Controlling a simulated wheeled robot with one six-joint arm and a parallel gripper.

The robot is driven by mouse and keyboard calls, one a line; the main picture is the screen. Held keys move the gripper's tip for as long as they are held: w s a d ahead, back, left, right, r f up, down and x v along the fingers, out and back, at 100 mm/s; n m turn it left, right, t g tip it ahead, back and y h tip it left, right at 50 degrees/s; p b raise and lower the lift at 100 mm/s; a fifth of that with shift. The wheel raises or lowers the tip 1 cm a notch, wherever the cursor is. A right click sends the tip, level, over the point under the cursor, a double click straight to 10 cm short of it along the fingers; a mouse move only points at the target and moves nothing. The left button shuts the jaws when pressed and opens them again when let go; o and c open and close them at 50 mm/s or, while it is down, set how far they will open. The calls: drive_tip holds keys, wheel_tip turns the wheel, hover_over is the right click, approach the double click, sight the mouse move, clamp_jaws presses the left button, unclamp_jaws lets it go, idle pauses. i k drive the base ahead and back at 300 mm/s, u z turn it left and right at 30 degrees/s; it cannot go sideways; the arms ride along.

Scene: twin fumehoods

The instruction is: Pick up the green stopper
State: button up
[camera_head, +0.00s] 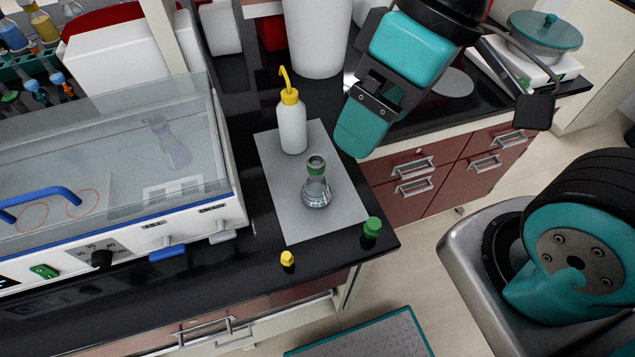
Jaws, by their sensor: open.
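The green stopper (372,227) stands on the black worktop near its front right corner, just off the right edge of a grey mat (285,217). My gripper (362,127) is above the worktop's right side, up and slightly left of the stopper in the picture and well apart from it. Its jaws are seen from the side, and the gap between them is hard to see. Nothing shows held in them. The stopper is fully in view.
A glass flask (316,187) with a green band and a white wash bottle (292,125) with a yellow spout stand on the mat. A small yellow stopper (287,259) is at the mat's front edge. A clear-lidded machine (120,190) fills the left.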

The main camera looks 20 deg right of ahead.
sight(372, 226)
drive_tip(key=z, duration=1.95)
drive_tip(key=k, duration=1.4)
drive_tip(key=u, duration=1.8)
drive_tip(key=i, duration=0.5)
